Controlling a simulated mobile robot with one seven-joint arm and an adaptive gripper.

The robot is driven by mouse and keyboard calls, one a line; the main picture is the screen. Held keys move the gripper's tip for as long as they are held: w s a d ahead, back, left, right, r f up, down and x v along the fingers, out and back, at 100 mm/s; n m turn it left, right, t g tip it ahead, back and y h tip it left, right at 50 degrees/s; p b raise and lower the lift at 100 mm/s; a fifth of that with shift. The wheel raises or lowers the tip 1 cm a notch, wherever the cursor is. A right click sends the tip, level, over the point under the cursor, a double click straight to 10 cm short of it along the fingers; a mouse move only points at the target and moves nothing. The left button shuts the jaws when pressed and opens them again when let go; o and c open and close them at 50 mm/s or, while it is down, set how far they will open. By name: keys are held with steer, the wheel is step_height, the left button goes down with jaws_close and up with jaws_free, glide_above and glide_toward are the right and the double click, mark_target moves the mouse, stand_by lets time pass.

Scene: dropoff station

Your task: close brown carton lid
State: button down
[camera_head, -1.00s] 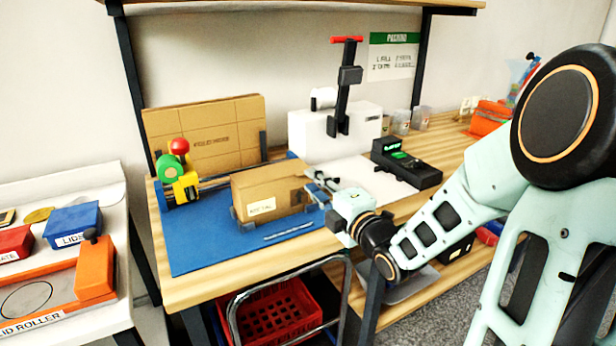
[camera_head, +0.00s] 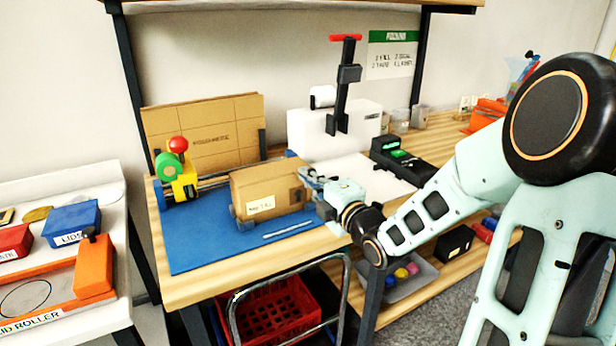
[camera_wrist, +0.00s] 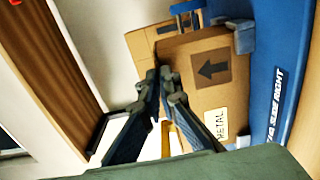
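The brown carton (camera_head: 284,190) stands on the blue mat (camera_head: 195,238) with a white label on its near side. It also fills the middle of the wrist view (camera_wrist: 218,98), with a dark arrow patch and a white label. Its upper side is seen at a shallow angle, and I cannot tell how far the lid is folded. My gripper (camera_head: 311,182) is at the carton's right end, near its top edge. In the wrist view my fingertips (camera_wrist: 159,78) are close together in front of the carton, with no object visible between the tips. Contact with the carton is unclear.
A tape dispenser (camera_head: 178,172) stands left of the carton. Flat cardboard (camera_head: 215,135) leans behind it. A white machine with a black lever (camera_head: 318,132) and a black device (camera_head: 398,160) are at the back right. The mat's front left is clear.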

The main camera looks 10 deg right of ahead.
steer(key=shift+r, duration=0.15)
steer(key=r+g+p, duration=0.2)
steer(key=p, duration=0.4)
steer(key=w+r+g+h+p, duration=0.1)
steer(key=r+g+p, duration=0.1)
steer(key=p, duration=0.4)
steer(key=w+r+g+h+p, duration=0.1)
steer(key=r+g+p, duration=0.1)
steer(key=p, duration=0.4)
steer(key=shift+a+r+g, duration=0.15)
steer(key=shift+a+g, duration=0.2)
steer(key=shift+g, duration=0.05)
steer(key=shift+w+a+r+p, duration=0.2)
steer(key=shift+w+p, duration=0.15)
steer(key=shift+p, duration=0.4)
steer(key=shift+d, duration=0.1)
